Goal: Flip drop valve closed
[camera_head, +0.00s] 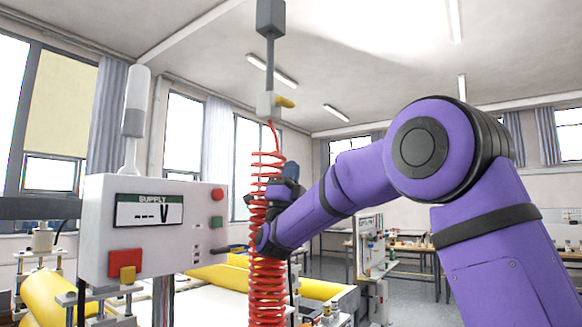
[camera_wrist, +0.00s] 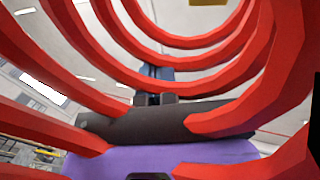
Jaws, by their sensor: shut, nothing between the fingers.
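The drop valve (camera_head: 266,105) is a light grey block on a grey drop pipe from the ceiling in the head view. Its yellow lever (camera_head: 286,102) sticks out sideways to the right. A red coiled hose (camera_head: 267,230) hangs below the valve. My gripper (camera_head: 290,171) is below the valve, beside or behind the coil, which partly hides it; it is apart from the lever. In the wrist view, red coils fill much of the picture, and my shut, empty gripper fingers (camera_wrist: 155,98) show beyond them. A yellowish piece at the top edge is too cropped to identify.
A white supply panel (camera_head: 155,230) with a display, a red button and a green button stands at the left. Yellow rolls (camera_head: 230,277) lie low behind the coil. Benches stand at the back right. The air around the lever's right side looks clear.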

